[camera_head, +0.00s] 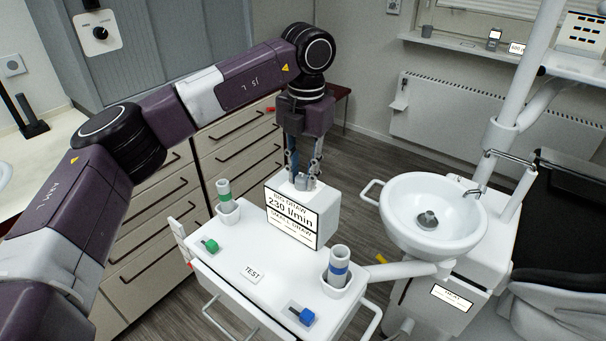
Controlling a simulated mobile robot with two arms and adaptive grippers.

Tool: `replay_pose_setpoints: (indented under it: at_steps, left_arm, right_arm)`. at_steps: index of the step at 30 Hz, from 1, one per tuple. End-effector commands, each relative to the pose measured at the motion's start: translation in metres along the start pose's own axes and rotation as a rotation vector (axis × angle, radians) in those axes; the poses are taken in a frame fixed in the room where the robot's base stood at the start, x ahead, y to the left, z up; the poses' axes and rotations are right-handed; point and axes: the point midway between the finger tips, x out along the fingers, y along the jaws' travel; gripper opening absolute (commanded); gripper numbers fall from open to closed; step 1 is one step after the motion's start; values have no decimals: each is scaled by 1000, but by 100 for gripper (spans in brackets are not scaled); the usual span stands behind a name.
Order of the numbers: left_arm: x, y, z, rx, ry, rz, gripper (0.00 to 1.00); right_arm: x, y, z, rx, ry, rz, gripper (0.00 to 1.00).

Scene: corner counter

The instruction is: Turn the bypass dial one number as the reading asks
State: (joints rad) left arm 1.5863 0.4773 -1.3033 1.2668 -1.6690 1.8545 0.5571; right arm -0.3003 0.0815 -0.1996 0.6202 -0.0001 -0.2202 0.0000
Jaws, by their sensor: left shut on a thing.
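My left gripper (304,174) points straight down over the white box at the back of the cart. It is shut on a small grey knob (301,183) on the box top, which looks like the bypass dial. The fingers partly cover the knob, and I cannot read any numbers around it. The reading sign (291,217) on the front of the box says "BIG DRAW 230 l/min"; the "SMALL DRAW" line below is too small to read fully. My right gripper is not in view.
A round basin (433,215) stands close right; drawers (150,232) stand left.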

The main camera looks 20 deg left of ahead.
Motion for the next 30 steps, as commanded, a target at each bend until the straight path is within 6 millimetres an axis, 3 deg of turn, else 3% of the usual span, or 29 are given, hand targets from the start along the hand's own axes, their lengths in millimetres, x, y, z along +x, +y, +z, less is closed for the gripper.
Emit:
replay_pose_setpoints:
  at_steps: [14,15,19,30]
  left_arm:
    - [-2,0,1,-21,-3,0,0]
    - [-2,0,1,-20,-3,0,24]
    - [-1,0,1,-20,-2,0,38]
    - [-6,0,1,-19,-2,0,40]
  right_arm:
    - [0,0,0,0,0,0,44]
    - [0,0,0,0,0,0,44]
    - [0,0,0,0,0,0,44]
    - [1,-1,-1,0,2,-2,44]
